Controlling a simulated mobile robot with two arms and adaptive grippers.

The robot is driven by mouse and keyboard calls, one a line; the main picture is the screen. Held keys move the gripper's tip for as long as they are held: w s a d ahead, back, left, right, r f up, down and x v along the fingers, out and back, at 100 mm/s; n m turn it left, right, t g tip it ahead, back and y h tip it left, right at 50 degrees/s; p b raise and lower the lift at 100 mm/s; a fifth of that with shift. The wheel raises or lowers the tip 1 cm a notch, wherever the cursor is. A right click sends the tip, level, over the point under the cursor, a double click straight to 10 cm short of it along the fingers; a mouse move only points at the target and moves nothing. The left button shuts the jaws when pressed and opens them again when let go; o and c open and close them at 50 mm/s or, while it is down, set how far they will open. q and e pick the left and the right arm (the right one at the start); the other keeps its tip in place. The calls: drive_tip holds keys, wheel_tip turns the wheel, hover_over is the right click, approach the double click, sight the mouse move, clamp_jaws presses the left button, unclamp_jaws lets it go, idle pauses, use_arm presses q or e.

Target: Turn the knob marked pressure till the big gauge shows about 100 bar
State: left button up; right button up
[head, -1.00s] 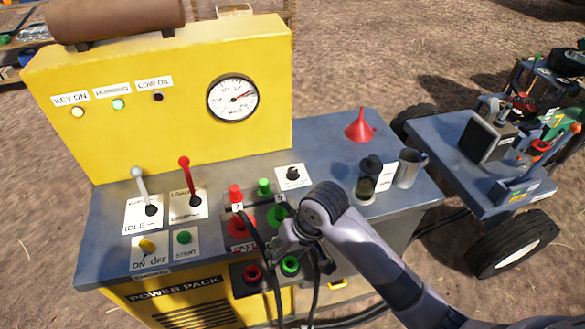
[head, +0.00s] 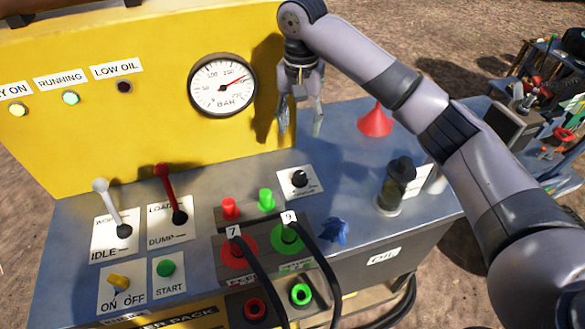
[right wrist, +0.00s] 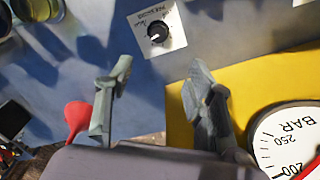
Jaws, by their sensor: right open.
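The pressure knob (head: 299,178) is a small black knob on a white label on the grey-blue top. It also shows in the right wrist view (right wrist: 157,31), with a white mark on it. The big round gauge (head: 222,84) is on the yellow panel; its red needle points up and right. In the right wrist view the gauge (right wrist: 290,140) is partly cut off, with the needle near 200. My right gripper (head: 300,122) is open and empty, pointing down above the top, behind the knob and right of the gauge. My left gripper is out of view.
Hoses tagged 7 and 9 are at the red (head: 238,252) and green (head: 288,238) couplings in front of the knob. Two levers stand left. A red funnel (head: 375,120), a dark jar (head: 397,185) and a blue item (head: 333,230) are right. The top around the knob is clear.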

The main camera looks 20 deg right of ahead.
hover_over(300, 175)
wheel_tip(300, 175, down, 6)
wheel_tip(300, 175, down, 10)
drive_tip(key=shift+a+r+p, duration=0.1)
drive_tip(key=shift+r+p, duration=0.05)
drive_tip(key=shift+p, duration=0.6)
drive_tip(key=shift+f, duration=0.5)
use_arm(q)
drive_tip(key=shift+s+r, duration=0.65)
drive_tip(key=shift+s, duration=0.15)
use_arm(e)
drive_tip(key=c, duration=1.2)
